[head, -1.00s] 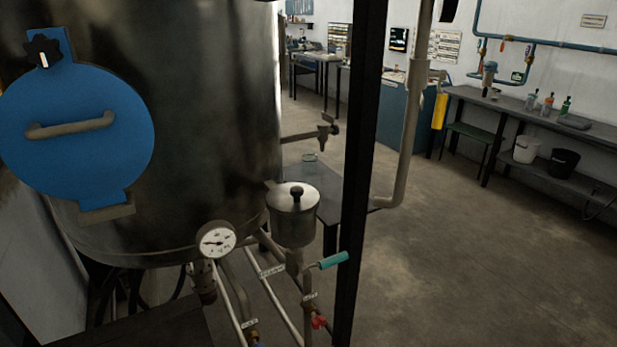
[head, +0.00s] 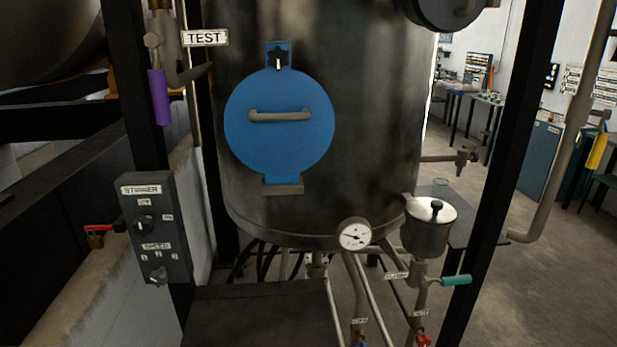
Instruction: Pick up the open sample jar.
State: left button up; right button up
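A small, clear jar-like vessel (head: 440,183) stands on the dark side table (head: 462,205), right of the big steel tank and below a side tap (head: 465,158). It looks like glass, but it is too small to tell whether it is open or what it holds. The lidded metal pot (head: 425,235) stands in front of the table and hides part of it. Neither of my grippers is in view.
The steel tank (head: 375,120) with its blue hatch (head: 278,125) fills the middle. A dark post (head: 510,150) stands right of the table. A gauge (head: 355,235), pipes and a teal-handled valve (head: 456,281) crowd the front. A stirrer control box (head: 155,230) is at left. Open floor shows at right.

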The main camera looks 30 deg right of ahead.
aim_at(441, 184)
jog(key=l+u, duration=0.25)
jog(key=l, duration=0.15)
jog(key=k+l+u, duration=0.1)
jog(key=l+u, duration=0.2)
jog(key=k+l+u, duration=0.1)
jog(key=l+u, duration=0.15)
jog(key=l, duration=0.2)
jog(key=k+l+u, duration=0.35)
jog(key=l+u, duration=0.2)
jog(key=l, duration=0.15)
